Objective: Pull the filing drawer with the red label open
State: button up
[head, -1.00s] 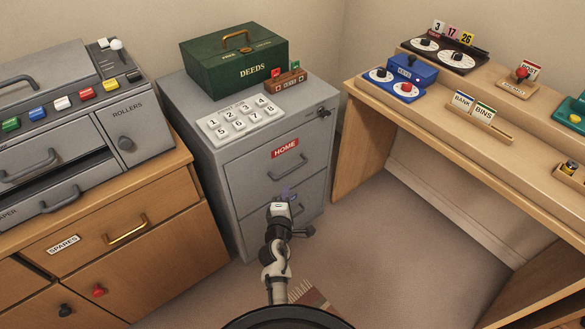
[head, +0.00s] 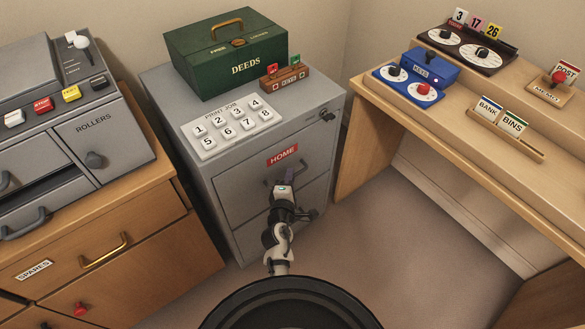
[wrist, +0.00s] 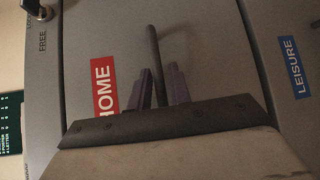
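The grey filing cabinet (head: 225,185) stands between the desks. Its upper drawer front (head: 240,185) carries the red HOME label (head: 282,155) and looks shut, flush with the cabinet. The label also shows in the wrist view (wrist: 103,86). My gripper (head: 284,178) is at this drawer front, below the label, covering most of the handle in the head view. In the wrist view my gripper's purple fingers (wrist: 160,82) stand either side of the dark drawer handle (wrist: 154,50). A small gap shows beside the bar, so the fingers look open around it.
The lower drawer has a blue LEISURE label (wrist: 294,67). A key lock (head: 327,116) sits at the cabinet's upper right. A green DEEDS box (head: 230,62) and a numbered button panel (head: 205,145) stand on top. A wooden desk (head: 150,235) is close on the left; floor is clear at right.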

jog(key=shift+w+d, duration=0.1)
jog(key=shift+w, duration=0.35)
jog(key=shift+c, duration=0.3)
grip_shut()
jog(key=shift+s, duration=0.15)
